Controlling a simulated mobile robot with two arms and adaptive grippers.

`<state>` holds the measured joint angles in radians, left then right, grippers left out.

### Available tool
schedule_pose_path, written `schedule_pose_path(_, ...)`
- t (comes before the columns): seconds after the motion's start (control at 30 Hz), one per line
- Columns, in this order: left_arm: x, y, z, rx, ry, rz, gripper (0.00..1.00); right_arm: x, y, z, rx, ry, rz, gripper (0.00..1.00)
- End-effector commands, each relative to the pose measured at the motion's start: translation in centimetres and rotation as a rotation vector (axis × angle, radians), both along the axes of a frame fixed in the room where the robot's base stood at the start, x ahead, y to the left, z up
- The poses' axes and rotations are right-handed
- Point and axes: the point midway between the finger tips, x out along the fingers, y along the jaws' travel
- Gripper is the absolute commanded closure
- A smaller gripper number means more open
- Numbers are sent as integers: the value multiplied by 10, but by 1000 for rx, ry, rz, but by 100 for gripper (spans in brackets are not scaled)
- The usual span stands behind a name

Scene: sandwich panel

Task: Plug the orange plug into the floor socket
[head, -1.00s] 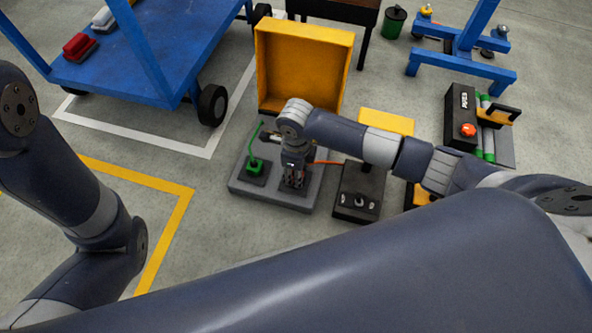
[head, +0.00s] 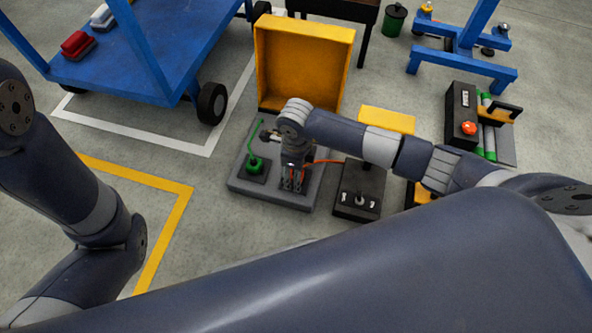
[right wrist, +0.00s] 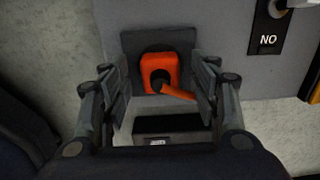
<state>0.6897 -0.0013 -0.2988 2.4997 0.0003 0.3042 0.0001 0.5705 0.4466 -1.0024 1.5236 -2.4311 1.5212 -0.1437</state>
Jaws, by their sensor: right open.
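The orange plug (right wrist: 160,70) sits in the dark socket (right wrist: 130,42) on the grey floor plate, as the right wrist view shows. How deep it sits I cannot tell. My right gripper (right wrist: 162,80) is open, with one finger on each side of the plug and visible gaps between. In the head view my right gripper (head: 293,185) points down over the grey plate (head: 312,200), largely hiding the plug and socket. The orange cable (head: 322,162) runs right from there. My left arm shows at the left, but its gripper is out of frame.
A green plug (head: 255,166) with a green cable stands on the plate's left side. A black control box (head: 359,190) is to the right. An open yellow box (head: 300,65) stands behind. A blue cart (head: 150,60) is at upper left. Floor at left is clear.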

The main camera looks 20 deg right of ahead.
Motion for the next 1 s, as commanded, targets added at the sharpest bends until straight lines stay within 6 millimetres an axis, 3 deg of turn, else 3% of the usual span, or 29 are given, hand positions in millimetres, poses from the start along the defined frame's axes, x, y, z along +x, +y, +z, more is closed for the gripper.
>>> schedule_pose_path(0.6,0,-1,0,2,-2,1,70,1,0,107,1,-3,0,44)
schedule_pose_path(1.0,0,-1,0,2,-2,1,70,1,0,118,-1,-1,0,44)
